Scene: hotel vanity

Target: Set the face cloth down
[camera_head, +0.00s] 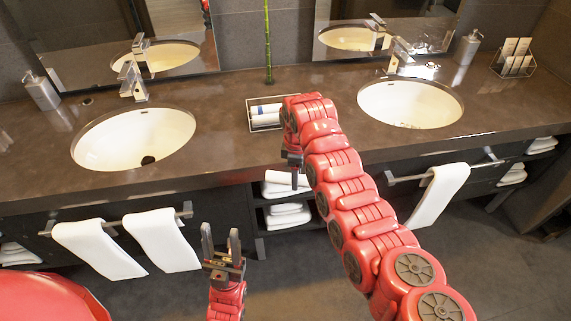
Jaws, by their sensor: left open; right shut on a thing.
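My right gripper (294,182) points down in front of the counter's front edge, at the open shelves in the middle. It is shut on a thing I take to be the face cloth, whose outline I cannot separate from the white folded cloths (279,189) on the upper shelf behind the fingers. My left gripper (220,231) is open and empty, pointing up in front of the vanity, low and left of the shelves.
A small tray (250,126) with rolled cloths sits on the brown counter (222,130) between the left basin (120,135) and right basin (420,105). White towels (162,240) hang on front rails. Counter left of the tray is clear. My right arm covers counter right of it.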

